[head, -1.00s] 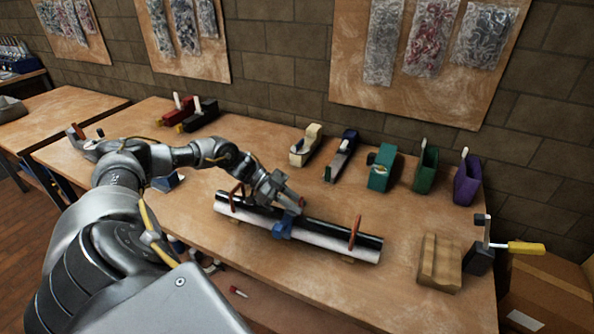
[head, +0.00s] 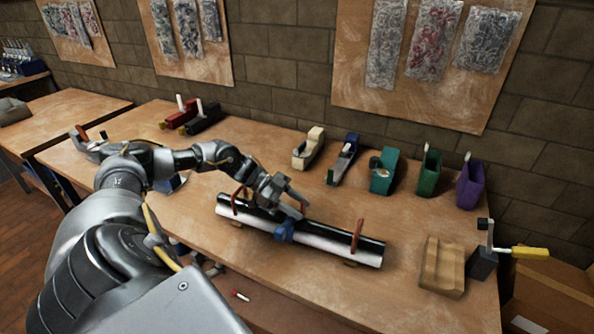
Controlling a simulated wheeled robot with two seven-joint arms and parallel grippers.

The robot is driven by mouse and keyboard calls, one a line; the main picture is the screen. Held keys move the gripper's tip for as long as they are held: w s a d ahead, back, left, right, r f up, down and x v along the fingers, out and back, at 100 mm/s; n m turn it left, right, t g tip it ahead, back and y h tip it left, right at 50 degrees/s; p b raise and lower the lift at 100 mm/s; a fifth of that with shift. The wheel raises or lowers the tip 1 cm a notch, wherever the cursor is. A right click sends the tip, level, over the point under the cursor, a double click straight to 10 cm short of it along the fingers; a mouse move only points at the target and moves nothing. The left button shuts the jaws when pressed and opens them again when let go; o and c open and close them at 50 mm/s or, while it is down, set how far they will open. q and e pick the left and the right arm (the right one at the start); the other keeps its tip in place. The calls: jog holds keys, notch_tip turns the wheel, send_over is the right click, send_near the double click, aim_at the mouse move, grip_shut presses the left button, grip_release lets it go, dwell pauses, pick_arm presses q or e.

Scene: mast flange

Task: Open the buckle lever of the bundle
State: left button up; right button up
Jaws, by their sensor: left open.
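The bundle (head: 330,246) is a pair of long tubes, one black and one white, lying side by side on the workbench. Reddish-brown straps or clips stand around it near its left end and right of its middle (head: 357,236). A blue buckle (head: 285,231) sits on the bundle's middle; its lever is too small to make out clearly. My left gripper (head: 297,209) is open just above the buckle, its fingers pointing down and right. I cannot tell whether it touches the buckle. My right gripper is not in view.
Several tape dispensers, cream (head: 308,148), blue (head: 342,162), teal (head: 383,170), green (head: 429,172) and purple (head: 470,184), line the bench's back. A wooden block (head: 441,266) and a yellow-handled tool (head: 515,252) are at the right.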

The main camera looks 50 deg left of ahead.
aim_at(303, 202)
pick_arm(q)
jog(key=shift+r, duration=0.25)
notch_tip(303, 202, up, 3)
jog(key=shift+s+f+b, duration=0.15)
jog(key=shift+b, duration=0.6)
jog(key=s+d+r+b, duration=0.2)
jog(key=s+d+r, duration=0.7)
jog(key=s, duration=0.1)
jog(key=shift+d+r+b, duration=0.2)
jog(key=shift+r+b, duration=0.1)
jog(key=shift+r, duration=0.1)
jog(key=shift+d, duration=0.1)
